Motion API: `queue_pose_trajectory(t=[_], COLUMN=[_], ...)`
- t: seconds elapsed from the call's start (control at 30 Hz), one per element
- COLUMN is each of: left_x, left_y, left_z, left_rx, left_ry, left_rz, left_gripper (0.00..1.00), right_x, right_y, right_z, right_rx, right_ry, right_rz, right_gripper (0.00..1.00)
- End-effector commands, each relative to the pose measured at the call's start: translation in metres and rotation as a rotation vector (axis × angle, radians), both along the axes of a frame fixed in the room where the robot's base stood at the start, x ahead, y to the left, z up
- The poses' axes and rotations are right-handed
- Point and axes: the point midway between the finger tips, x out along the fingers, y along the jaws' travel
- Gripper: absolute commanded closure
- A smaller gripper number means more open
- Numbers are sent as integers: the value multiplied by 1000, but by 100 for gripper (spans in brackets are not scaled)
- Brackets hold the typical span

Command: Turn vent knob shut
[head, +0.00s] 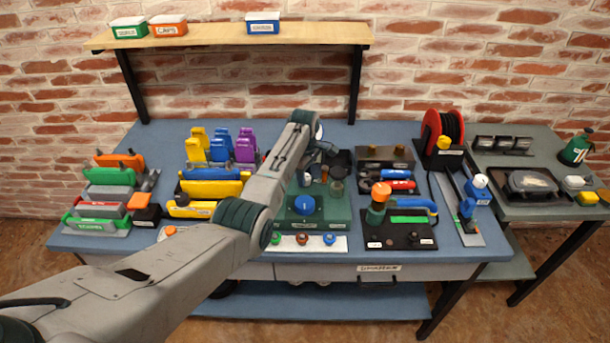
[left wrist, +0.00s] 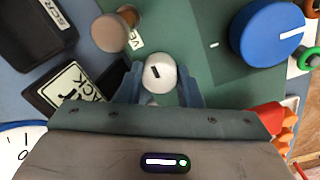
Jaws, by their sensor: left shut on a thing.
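The green panel box (head: 335,215) stands on the blue bench, with a large blue knob (head: 305,204) on top. In the left wrist view, a small round white-topped knob (left wrist: 160,72) with a short black mark sits between the fingers of my left gripper (left wrist: 160,88). The gripper is shut on it, one finger on each side. A brown-topped knob (left wrist: 109,32) stands next to it, beside a partly hidden label starting "VE" (left wrist: 136,41). The blue knob also shows at the right (left wrist: 265,32), its white line tilted. My right gripper is not in view.
Small coloured knobs (head: 302,240) line the front strip. A dark board with an orange-topped valve (head: 380,192) stands to the right. Coloured holders (head: 220,147) stand to the left. A round white dial (left wrist: 18,142) is at the wrist view's lower left.

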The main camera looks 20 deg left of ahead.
Motion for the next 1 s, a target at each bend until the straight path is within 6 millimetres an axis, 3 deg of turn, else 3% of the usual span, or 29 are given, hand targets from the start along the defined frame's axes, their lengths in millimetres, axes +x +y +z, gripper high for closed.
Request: queue_pose_trajectory(t=[0.37, 1.0], left_x=[1, 2], left_y=[0, 0], left_z=[3, 3], left_rx=[0, 0], left_ry=[0, -2], left_rz=[-136, -723], left_gripper=[91, 91], right_x=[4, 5], right_y=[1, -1], right_z=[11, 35], right_rx=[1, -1], right_ry=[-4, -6], right_rz=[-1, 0], right_gripper=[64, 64])
